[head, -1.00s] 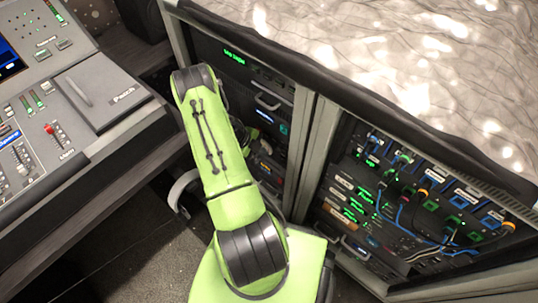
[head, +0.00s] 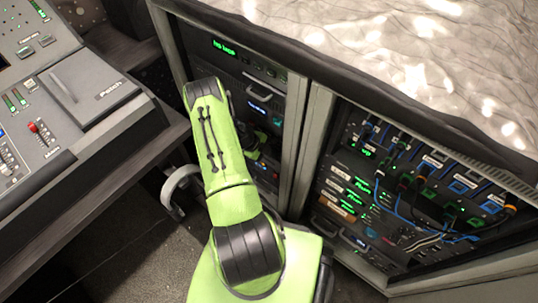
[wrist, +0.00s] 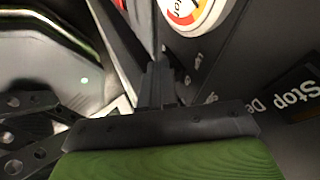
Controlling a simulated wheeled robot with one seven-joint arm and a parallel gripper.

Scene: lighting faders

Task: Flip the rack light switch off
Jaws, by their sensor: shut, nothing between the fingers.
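My gripper (wrist: 160,88) shows in the wrist view with its dark fingers together and nothing between them. The fingertips are close to a dark panel with small white lettering; I cannot tell whether they touch it. I cannot make out the rack light switch in either view. In the head view, the left equipment rack (head: 262,73) stands beyond my arm, with a green display near its top. My green arm hides part of that rack's front, and the gripper's fingers cannot be made out there.
In the wrist view, a round red, yellow and white label (wrist: 187,10) is above the fingers, and a "Stop" label (wrist: 293,95) is at right. In the head view, a mixing console (head: 75,110) is at left and a cabled right rack (head: 400,190) at right.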

